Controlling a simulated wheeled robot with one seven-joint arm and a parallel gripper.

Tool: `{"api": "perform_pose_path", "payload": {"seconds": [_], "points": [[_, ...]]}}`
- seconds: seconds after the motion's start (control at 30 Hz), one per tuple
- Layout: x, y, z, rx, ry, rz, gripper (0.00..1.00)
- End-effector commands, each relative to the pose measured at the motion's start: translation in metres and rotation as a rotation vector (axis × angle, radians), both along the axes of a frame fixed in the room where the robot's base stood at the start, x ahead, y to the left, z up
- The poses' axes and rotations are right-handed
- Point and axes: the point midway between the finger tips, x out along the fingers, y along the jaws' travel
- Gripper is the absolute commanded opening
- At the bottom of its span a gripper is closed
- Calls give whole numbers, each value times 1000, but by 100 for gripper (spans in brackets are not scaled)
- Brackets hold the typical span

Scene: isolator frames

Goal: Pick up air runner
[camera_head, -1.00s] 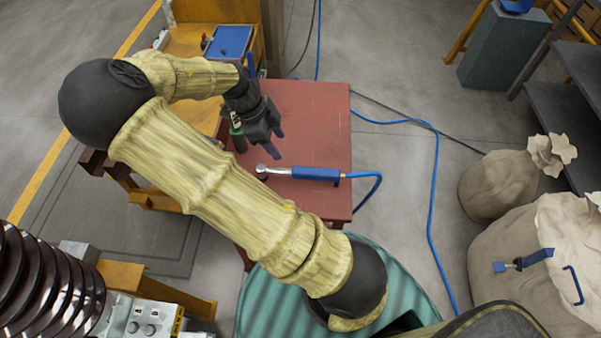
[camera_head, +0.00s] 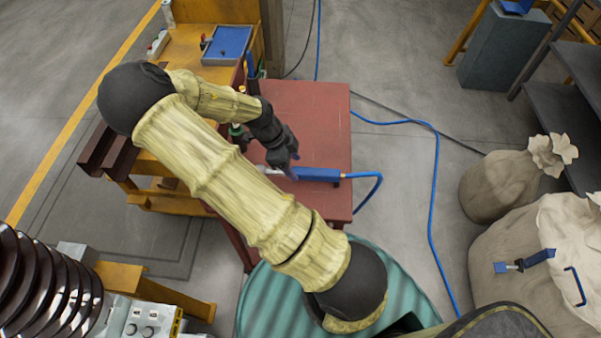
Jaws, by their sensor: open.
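The air runner (camera_head: 318,174) is a blue-handled tool with a silver head, lying on the red table (camera_head: 325,117). A blue hose leaves its right end. My gripper (camera_head: 292,167) is open and sits over the left part of the tool, at the left end of the blue handle. It hides much of the silver head. I cannot tell whether the fingers touch the handle.
The blue hose (camera_head: 436,200) loops off the table's right edge and runs along the floor. A wooden bench with a blue tray (camera_head: 228,42) stands at the back left. Beige sacks (camera_head: 500,186) stand at the right. The table's far right part is clear.

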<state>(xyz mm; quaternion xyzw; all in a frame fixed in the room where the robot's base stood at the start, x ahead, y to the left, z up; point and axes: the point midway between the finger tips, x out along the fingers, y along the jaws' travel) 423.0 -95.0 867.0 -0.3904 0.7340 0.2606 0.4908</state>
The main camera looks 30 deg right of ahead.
Motion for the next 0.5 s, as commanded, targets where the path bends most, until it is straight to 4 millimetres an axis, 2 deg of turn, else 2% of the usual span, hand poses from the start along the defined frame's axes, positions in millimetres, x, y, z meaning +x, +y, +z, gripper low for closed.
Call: {"api": "perform_pose_path", "payload": {"seconds": [0.33,0.5], "points": [[-11,-17,-40,0,2,-3,55],[-12,-19,-46,0,0,0,55]]}}
